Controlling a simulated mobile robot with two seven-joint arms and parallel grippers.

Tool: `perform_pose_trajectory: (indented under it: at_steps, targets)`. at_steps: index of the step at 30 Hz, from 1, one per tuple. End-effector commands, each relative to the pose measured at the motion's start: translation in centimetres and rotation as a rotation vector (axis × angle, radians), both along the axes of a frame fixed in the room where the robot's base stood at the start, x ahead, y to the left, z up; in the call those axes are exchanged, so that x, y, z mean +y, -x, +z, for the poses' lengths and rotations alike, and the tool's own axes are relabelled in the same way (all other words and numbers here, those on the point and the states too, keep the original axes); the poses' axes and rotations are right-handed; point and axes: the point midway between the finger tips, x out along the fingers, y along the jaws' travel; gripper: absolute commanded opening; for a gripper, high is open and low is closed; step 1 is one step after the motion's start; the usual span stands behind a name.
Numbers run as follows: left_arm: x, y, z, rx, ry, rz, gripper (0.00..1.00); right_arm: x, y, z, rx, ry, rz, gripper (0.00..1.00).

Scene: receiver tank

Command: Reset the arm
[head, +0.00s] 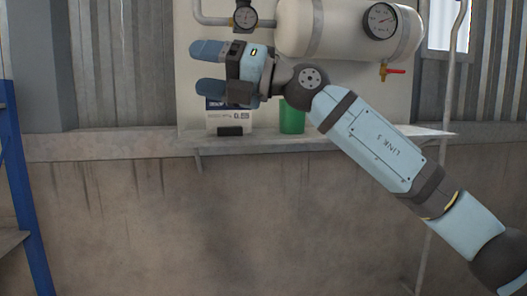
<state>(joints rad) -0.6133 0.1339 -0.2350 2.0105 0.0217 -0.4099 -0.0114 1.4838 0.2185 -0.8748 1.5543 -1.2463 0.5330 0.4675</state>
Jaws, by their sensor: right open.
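My right arm (375,140) comes in from the lower right and reaches up and left across the shelf. Its gripper (208,68) points left, with two blue fingers apart, one above the other. Nothing shows between the fingers. The gripper is in front of the white panel and partly hides a white and blue box behind it. My left gripper is not in view.
A cream tank (335,28) with a round gauge (381,20) and a red-handled valve (392,71) hangs behind. A smaller gauge (245,16) sits left. The shelf (340,137) holds a box (228,117), a green cylinder (292,118) and a dark block (230,131). A blue post (22,200) stands left.

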Motion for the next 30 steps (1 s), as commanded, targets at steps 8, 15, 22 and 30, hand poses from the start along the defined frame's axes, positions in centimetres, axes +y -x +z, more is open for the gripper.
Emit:
perform_pose_trajectory:
  at_steps: [8,15,22,30]
  targets:
    - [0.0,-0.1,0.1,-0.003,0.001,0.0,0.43,-4.9,-1.4,-7.3,0.363,-0.511,0.017,0.67]
    - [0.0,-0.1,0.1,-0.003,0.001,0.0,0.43,-12.1,-3.7,-16.2,0.719,-0.902,-0.137,0.67]
    - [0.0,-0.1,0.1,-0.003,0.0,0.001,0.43,-19.5,-4.0,-28.4,1.086,-1.189,-0.405,0.67]
    - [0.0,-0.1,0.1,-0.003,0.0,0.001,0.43,-27.1,1.5,-44.9,1.532,-1.379,-0.828,0.67]
